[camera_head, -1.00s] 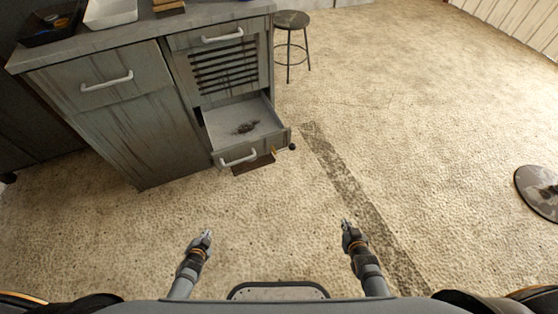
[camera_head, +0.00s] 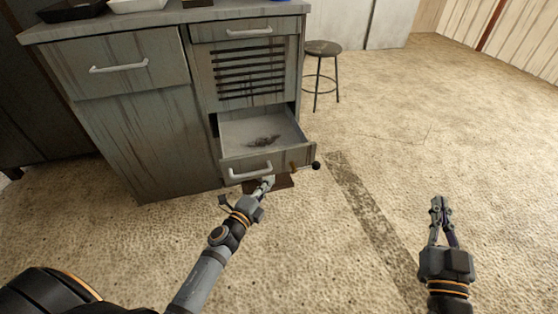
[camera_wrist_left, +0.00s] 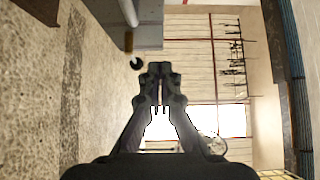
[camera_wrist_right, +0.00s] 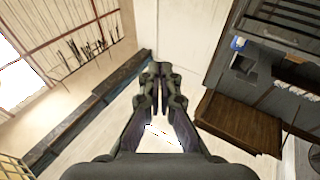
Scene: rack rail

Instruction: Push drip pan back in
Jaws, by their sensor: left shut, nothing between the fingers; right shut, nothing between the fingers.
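The drip pan (camera_head: 235,133) is a pale, shallow drawer with a dark stain inside, sticking out of the lower part of the grey cabinet (camera_head: 150,140). Its front carries a white bar handle (camera_head: 250,172) and a dark round knob at the right corner. My left gripper (camera_head: 267,183) is shut and empty, just below the pan's front in the head view; whether it touches cannot be told. The left wrist view shows its closed fingertips (camera_wrist_left: 160,68) beside the pan's front edge (camera_wrist_left: 128,12). My right gripper (camera_head: 437,203) is shut and empty, over bare floor at the right.
A round stool (camera_head: 322,48) stands right of the cabinet. A brown piece (camera_head: 282,181) shows below the pan's front. Above the pan is a slatted vent panel (camera_head: 250,75). Trays (camera_head: 135,5) sit on the countertop. The floor in front and to the right is clear.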

